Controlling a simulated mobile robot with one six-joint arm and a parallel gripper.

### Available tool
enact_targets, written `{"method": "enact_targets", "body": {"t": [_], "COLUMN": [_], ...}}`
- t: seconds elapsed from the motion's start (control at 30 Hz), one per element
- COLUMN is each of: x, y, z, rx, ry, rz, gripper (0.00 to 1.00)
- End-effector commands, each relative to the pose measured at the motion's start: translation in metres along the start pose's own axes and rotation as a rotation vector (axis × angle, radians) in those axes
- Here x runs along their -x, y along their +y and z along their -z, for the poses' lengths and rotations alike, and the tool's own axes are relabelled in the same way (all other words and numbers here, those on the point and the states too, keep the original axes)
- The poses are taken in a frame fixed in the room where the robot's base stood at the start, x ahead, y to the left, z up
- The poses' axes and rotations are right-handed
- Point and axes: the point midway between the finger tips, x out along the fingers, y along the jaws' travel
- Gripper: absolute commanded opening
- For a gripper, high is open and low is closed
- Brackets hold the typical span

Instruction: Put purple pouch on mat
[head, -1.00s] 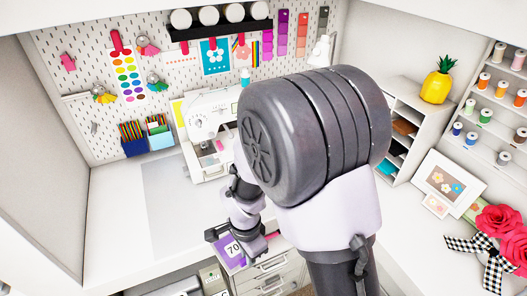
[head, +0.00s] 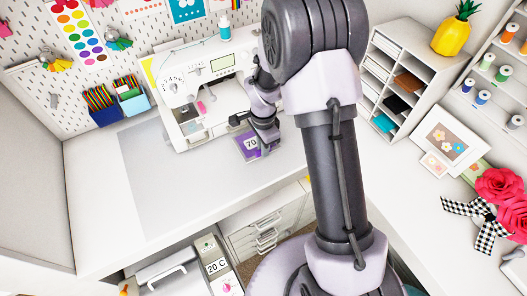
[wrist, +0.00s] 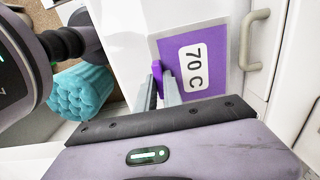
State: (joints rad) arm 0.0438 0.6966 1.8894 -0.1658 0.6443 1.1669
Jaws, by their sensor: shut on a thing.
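The purple pouch (head: 249,146) is flat, with a white label reading "70 C" that shows clearly in the wrist view (wrist: 221,45). My gripper (head: 266,136) is shut on one edge of it. In the wrist view the fingertips (wrist: 163,78) pinch a purple part of the pouch. The mat (head: 165,190) is a pale grey rectangle lying flat on the white desk, bare on top.
The white sewing machine (head: 190,85) stands behind the mat, close to my gripper. Pencil bins (head: 130,100) stand at the back left. A teal ribbed object (wrist: 84,90) shows in the wrist view.

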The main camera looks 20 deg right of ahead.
Motion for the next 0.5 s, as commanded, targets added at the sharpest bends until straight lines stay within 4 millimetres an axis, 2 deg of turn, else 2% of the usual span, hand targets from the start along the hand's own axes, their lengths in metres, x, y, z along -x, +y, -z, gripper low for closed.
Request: {"method": "enact_targets", "body": {"t": [0.07, 0.27, 0.5], "x": [-0.003, -0.036, -0.036], "y": [-0.002, -0.001, -0.002], "z": [0.003, 0.003, 0.003], "rx": [0.001, 0.002, 0.001], "ry": [0.0, 0.0, 0.0], "rz": [0.0, -0.002, 0.001], "gripper": [0.0, 0.0, 0.0]}}
